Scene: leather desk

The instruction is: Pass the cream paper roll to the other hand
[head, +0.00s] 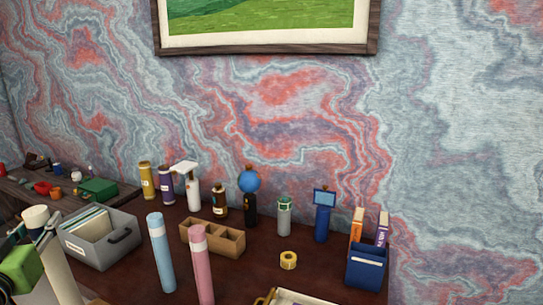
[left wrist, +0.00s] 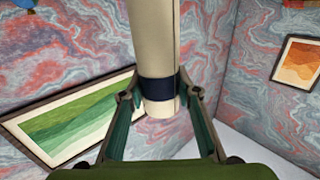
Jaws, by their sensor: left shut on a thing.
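The cream paper roll (head: 63,277) is at the lower left of the head view, tilted, with its top end up and its lower part cut off by the frame. My left gripper (head: 46,234) is shut on it near its top end. In the left wrist view the cream paper roll (left wrist: 153,40) runs up out of the frame between the two fingers of my left gripper (left wrist: 160,95). A dark band (left wrist: 157,89) wraps the roll at the grip, close to one end. My right gripper is not in view.
A light blue roll (head: 161,253) and a pink roll (head: 202,266) stand upright nearby. A grey file box (head: 120,250) stands beside my left gripper in the picture. A cardboard organizer (head: 230,245), several bottles, a tape roll (head: 289,260) and a blue holder (head: 367,269) occupy the desk.

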